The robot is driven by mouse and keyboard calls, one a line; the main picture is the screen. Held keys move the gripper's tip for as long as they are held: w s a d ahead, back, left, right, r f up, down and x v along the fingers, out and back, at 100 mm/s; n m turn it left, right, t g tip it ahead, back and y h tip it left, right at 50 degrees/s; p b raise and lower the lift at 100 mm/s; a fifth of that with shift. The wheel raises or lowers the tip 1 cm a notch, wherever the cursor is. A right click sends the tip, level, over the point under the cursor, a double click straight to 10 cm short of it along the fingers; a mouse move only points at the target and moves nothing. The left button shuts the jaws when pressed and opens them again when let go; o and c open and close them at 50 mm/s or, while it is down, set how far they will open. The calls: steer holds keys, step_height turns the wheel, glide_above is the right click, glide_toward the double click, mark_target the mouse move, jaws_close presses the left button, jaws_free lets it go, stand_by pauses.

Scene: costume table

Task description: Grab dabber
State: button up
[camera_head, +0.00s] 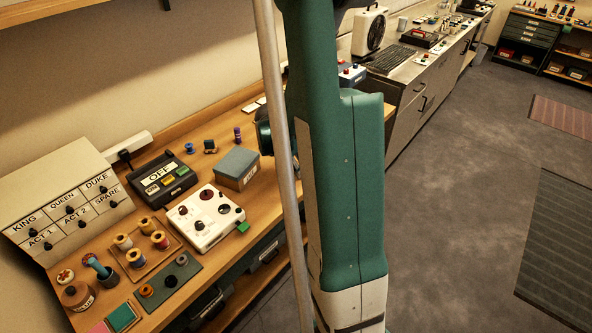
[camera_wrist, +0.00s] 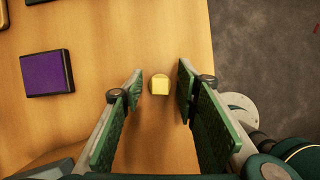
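In the wrist view a small pale-yellow piece (camera_wrist: 160,86), square on top with a rounder part behind it, stands on the wooden table. It may be the dabber, but I cannot tell for sure. My gripper (camera_wrist: 160,73) is open, with one green-padded finger on each side of this piece and a visible gap on both sides. In the head view my green arm blocks the middle, and I cannot make out my gripper or this piece there.
A purple pad (camera_wrist: 47,73) lies left of my gripper. The table edge and grey floor (camera_wrist: 262,60) are to the right. In the head view the table holds a white box with knobs (camera_head: 217,232), spools on a wooden tray (camera_head: 134,272), a grey-blue box (camera_head: 237,167) and a labelled panel (camera_head: 45,185).

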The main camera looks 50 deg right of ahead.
stand_by(0.3)
steer(key=c, duration=0.7)
steer(key=shift+r, duration=0.1)
steer(key=shift+r+p, duration=0.6)
steer(key=shift+r, duration=4.35)
